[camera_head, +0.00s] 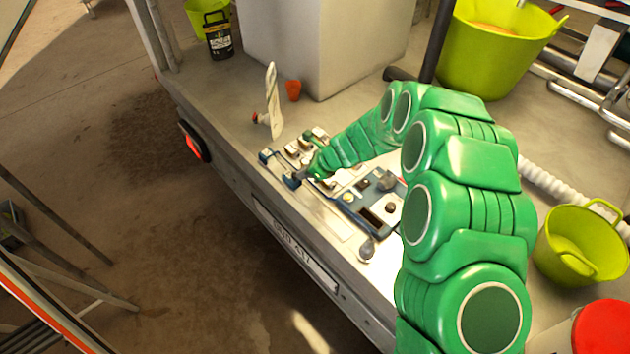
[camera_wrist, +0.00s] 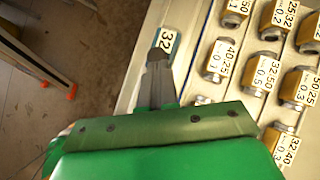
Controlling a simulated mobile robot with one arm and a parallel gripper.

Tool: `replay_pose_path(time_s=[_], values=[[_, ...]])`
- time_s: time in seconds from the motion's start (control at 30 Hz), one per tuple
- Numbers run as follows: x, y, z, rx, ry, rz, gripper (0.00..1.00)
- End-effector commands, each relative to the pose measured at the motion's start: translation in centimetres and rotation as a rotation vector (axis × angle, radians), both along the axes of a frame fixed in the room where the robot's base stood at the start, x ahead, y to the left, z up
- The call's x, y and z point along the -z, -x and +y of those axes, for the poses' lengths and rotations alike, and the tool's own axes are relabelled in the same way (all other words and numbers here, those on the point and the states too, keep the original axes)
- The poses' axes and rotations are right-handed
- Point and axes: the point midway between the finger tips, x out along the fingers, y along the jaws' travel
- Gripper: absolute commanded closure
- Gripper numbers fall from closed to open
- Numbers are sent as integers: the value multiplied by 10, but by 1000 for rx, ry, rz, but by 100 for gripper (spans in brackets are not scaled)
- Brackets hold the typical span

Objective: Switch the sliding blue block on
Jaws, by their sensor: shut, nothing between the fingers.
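A small blue block (camera_head: 291,181) sits on the front edge of the panel in the head view, right by the tip of my gripper (camera_head: 303,175). In the wrist view a blue block (camera_wrist: 174,47) with a white label reading 32 lies just beyond the fingertips. My gripper (camera_wrist: 157,57) is shut and empty, its closed fingers pointing at this block. I cannot tell whether they touch it. My fingers and hand hide part of the block and the panel near it.
Several brass pieces with number labels (camera_wrist: 262,72) stand in rows on the panel at the right of the wrist view. The trailer's front edge drops to bare floor (camera_head: 150,250).

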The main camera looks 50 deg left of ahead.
Motion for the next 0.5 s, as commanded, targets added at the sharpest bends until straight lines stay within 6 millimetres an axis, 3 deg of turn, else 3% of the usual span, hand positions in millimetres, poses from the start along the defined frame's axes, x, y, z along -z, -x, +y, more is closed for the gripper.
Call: replay_pose_path(time_s=[0.5], values=[[3, 1, 11, -1, 6, 2, 100]])
